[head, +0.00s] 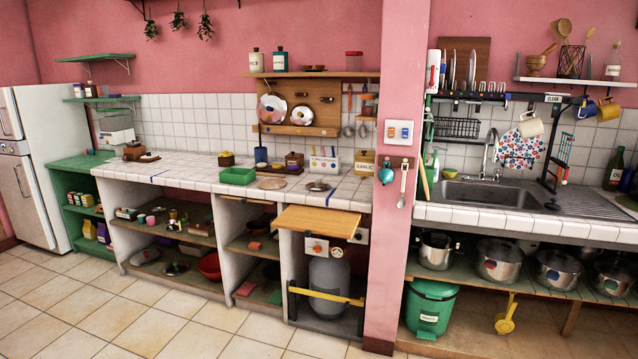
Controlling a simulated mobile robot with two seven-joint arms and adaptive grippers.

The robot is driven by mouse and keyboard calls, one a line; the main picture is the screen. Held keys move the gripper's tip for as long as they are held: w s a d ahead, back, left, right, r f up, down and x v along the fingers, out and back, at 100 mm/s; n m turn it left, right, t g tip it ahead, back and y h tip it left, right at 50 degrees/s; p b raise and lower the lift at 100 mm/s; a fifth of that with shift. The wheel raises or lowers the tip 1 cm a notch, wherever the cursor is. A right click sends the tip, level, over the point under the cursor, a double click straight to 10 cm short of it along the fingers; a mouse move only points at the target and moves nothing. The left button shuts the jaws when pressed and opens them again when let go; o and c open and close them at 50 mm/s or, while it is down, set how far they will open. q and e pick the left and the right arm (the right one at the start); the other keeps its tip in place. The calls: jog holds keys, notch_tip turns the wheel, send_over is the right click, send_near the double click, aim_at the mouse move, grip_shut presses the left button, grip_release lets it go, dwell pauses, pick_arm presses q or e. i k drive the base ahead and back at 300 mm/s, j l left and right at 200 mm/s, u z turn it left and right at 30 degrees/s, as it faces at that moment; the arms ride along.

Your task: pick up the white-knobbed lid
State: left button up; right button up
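I cannot make out a lid with a clearly white knob at this distance. Two round shiny lids, a left one (272,108) and a right one (301,116), stand upright in the wooden wall rack (310,131) above the tiled counter. Their knob colours are too small to tell. A small round metal lid-like thing (318,187) lies on the counter near its front edge. Several steel pots, one of them here (498,262), stand on the low open shelf under the sink at the right. Neither of my grippers shows in this view.
The tiled counter (190,174) holds a green tray (237,176) and several small boxes. A pink pillar (396,200) divides it from the sink (490,194). A green bin (430,307) stands below the sink. The tiled floor (110,310) in front is clear.

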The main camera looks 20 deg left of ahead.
aim_at(316, 185)
jog(key=i+j, duration=0.3)
jog(key=j, duration=0.15)
jog(key=i+j+z, duration=0.1)
jog(key=i+j, duration=0.5)
jog(key=j, duration=0.3)
jog(key=i+j+z, duration=0.1)
jog(key=i+j, duration=0.2)
jog(key=j, duration=0.15)
